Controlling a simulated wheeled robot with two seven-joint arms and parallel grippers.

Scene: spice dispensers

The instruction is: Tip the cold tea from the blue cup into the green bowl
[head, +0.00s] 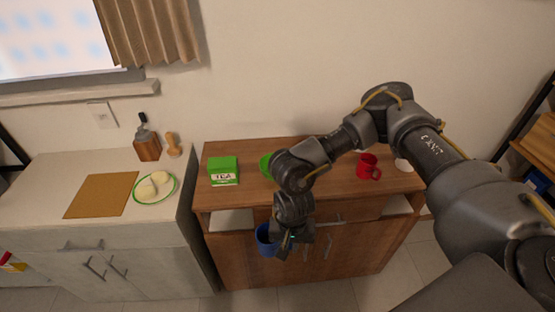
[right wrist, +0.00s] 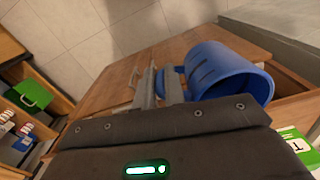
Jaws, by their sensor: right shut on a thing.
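The blue cup (head: 266,241) hangs in front of the wooden cabinet's front edge, partly behind my right gripper (head: 285,243). In the right wrist view, my gripper's fingers (right wrist: 163,84) are shut on the handle of the blue cup (right wrist: 222,72). Its mouth faces the right of that picture; I cannot see tea inside. The green bowl (head: 265,163) stands on the cabinet top, mostly hidden behind my right arm. The cup is apart from the bowl, nearer to me. My left gripper is not in view.
A green tea box (head: 223,171) stands left of the bowl on the wooden cabinet (head: 335,186). A red mug (head: 368,167) and a white item (head: 403,165) stand to the right. A white counter at left holds a board (head: 101,195) and a plate (head: 169,194).

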